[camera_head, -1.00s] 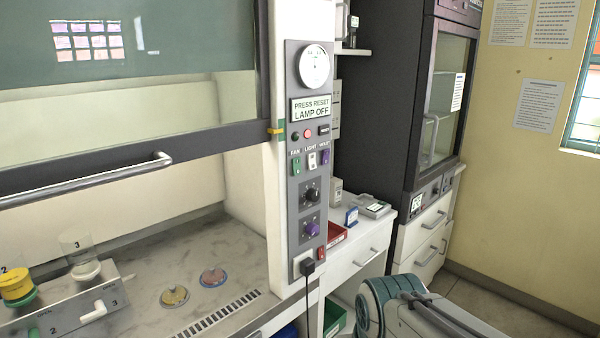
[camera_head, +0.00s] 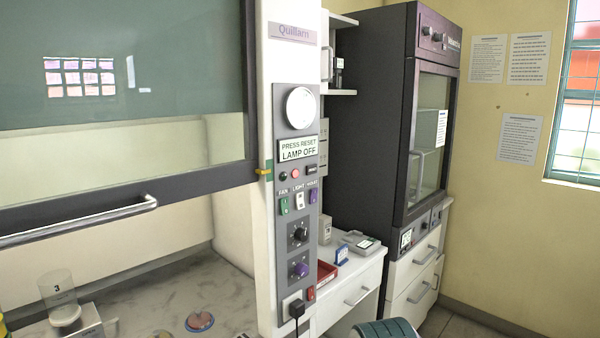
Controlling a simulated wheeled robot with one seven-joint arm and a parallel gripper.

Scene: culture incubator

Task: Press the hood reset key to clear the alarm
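The hood's grey control panel (camera_head: 325,228) runs down the white post right of the sash. A small black rectangular key (camera_head: 311,170) sits high on it; its lettering reads RESET in the earlier frame. To its left are a red round button or lamp (camera_head: 295,172) and a dark round one (camera_head: 283,176). Above them a label or display (camera_head: 298,148) reads "PRESS RESET LAMP OFF". Whether any lamp is lit is unclear.
Below the key are green, white and purple switches, two knobs, a red switch and a plugged-in cord (camera_head: 297,310). The sash handle (camera_head: 80,222) sticks out at left. A white drawer unit (camera_head: 345,300) and dark cabinet (camera_head: 375,120) stand at right.

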